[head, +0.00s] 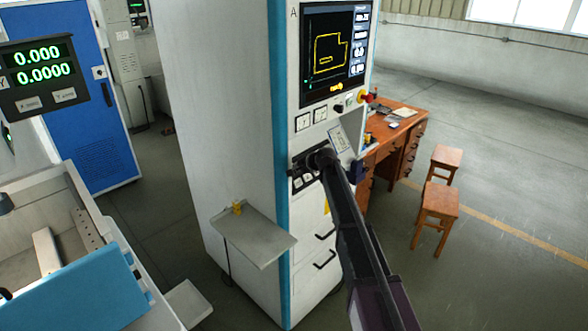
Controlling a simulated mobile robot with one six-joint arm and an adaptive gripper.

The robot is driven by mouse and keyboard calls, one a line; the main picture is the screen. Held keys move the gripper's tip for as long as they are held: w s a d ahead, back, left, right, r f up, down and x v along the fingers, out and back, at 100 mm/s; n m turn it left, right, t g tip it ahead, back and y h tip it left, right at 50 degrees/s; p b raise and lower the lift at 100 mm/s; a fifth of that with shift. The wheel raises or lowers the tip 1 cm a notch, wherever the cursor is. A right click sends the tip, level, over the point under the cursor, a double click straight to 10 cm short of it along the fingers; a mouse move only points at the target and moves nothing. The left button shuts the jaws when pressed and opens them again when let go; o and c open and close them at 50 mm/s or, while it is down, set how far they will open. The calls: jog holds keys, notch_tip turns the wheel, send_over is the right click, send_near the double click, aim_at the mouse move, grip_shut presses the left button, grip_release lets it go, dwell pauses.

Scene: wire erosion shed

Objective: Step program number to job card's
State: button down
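The control cabinet (230,120) stands in the middle, with a dark screen (335,52) showing a yellow outline and a column of white value boxes too small to read. A pale card (341,138) with small print is on the panel below the screen; I cannot tell if it is the job card. A row of small dark-framed panel controls (303,180) lies below the gauges. My gripper (316,162) reaches in from the lower right and is at these controls, partly covering them. Its fingers are dark and small, so I cannot tell whether it is open or touching.
A red knob (367,97) sits under the screen. A small grey shelf (258,243) juts out at the cabinet's left side, with a yellow object (238,207) on it. A wooden desk (398,125) and two stools (438,203) stand right. The floor at far right is clear.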

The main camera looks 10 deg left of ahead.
jog(key=p+v, duration=0.7)
jog(key=v, duration=0.6)
jog(key=shift+s+d+r+p, duration=0.2)
jog(key=shift+s+p, duration=0.05)
jog(key=shift+p, duration=0.05)
dwell(1.6)
jog(key=s+d+f+n+g+h+b, duration=0.2)
jog(key=s+d+f, duration=0.4)
jog(key=s, duration=0.6)
jog(key=s+d+f+n+g+h+b, duration=0.2)
jog(key=s+d+f+b, duration=0.5)
jog(key=s, duration=0.4)
jog(key=s+d+f+n+g+h+b, duration=0.2)
jog(key=s+d+f, duration=0.5)
jog(key=s, duration=0.5)
jog(key=f+n+h+b, duration=0.1)
jog(key=h+b, duration=0.1)
jog(key=b, duration=0.1)
jog(key=shift+s+f+n+g+h, duration=0.3)
jog(key=shift+f, duration=0.1)
